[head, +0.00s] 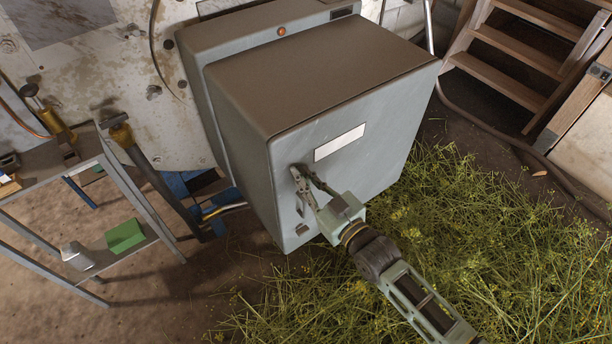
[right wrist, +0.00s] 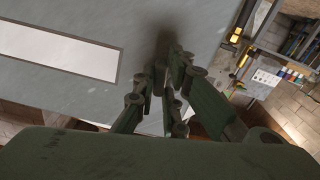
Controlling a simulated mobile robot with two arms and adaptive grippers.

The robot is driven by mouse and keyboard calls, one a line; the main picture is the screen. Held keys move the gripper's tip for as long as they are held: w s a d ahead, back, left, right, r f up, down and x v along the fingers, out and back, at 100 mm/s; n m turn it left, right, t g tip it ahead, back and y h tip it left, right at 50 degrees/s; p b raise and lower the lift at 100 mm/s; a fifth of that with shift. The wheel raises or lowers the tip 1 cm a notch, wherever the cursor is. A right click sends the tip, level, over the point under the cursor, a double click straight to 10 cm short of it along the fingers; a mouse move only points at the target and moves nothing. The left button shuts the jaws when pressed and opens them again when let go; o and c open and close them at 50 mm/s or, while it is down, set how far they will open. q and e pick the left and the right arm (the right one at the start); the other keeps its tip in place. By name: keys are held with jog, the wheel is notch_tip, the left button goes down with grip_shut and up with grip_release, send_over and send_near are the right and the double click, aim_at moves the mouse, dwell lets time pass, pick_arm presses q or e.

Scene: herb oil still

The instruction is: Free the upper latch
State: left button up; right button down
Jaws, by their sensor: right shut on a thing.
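A grey metal cabinet (head: 330,90) has a door front with a pale blank label (head: 339,143); the label also shows in the wrist view (right wrist: 60,50). My right gripper (head: 301,172) reaches in from the lower right, its fingers at the left part of the door front, below the label. Its fingers (right wrist: 173,62) are close together, shut on the upper latch, which they mostly hide in both views. Lower on the same edge sits a small lower fitting (head: 302,229), apparently another latch. My left gripper is not in view.
Cut green herbs (head: 470,240) cover the floor below and right of the cabinet. Wooden steps (head: 515,50) stand at the upper right. A metal rack (head: 60,180) with a green block (head: 125,236) is at the left, beside a hose (head: 160,185).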

jog(key=shift+m, duration=1.1)
jog(key=c, duration=1.8)
grip_release()
jog(key=v, duration=1.2)
